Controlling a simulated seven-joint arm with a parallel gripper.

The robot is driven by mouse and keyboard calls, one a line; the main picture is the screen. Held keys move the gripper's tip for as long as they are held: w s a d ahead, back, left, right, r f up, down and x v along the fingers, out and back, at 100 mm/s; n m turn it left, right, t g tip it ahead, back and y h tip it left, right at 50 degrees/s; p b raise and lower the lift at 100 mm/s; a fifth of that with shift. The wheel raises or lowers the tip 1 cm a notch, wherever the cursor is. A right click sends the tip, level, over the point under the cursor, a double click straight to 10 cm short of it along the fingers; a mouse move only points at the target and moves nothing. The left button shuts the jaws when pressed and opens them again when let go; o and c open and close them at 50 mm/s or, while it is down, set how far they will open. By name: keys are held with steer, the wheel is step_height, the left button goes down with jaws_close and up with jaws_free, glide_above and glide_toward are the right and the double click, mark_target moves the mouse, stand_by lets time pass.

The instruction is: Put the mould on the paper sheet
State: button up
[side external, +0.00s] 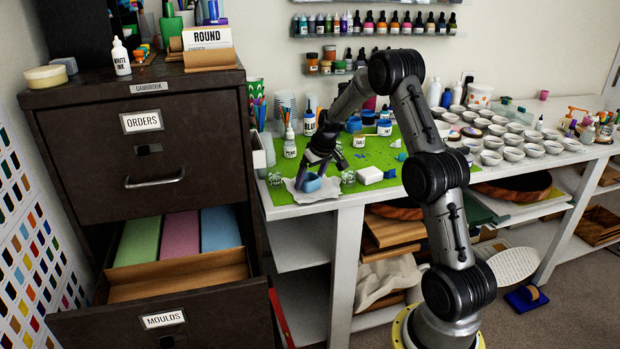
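The blue mould (310,183) is a small cup-like piece. It sits on or just over the crumpled white paper sheet (299,196) at the front left corner of the green mat. My gripper (322,171) points down at the mould from above and to its right. Its dark fingers look spread apart, one close to the mould and the other off to the right. The near finger hides part of the mould, and I cannot tell whether they touch.
A white block (370,175) and small clear cups stand right of the paper. Ink bottles (290,142) stand behind it. The cabinet's lower drawer (165,322), labelled MOULDS, is open at left. Several white bowls (513,155) fill the bench's right.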

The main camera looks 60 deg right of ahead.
steer(key=shift+o, duration=0.5)
steer(key=shift+r, duration=0.15)
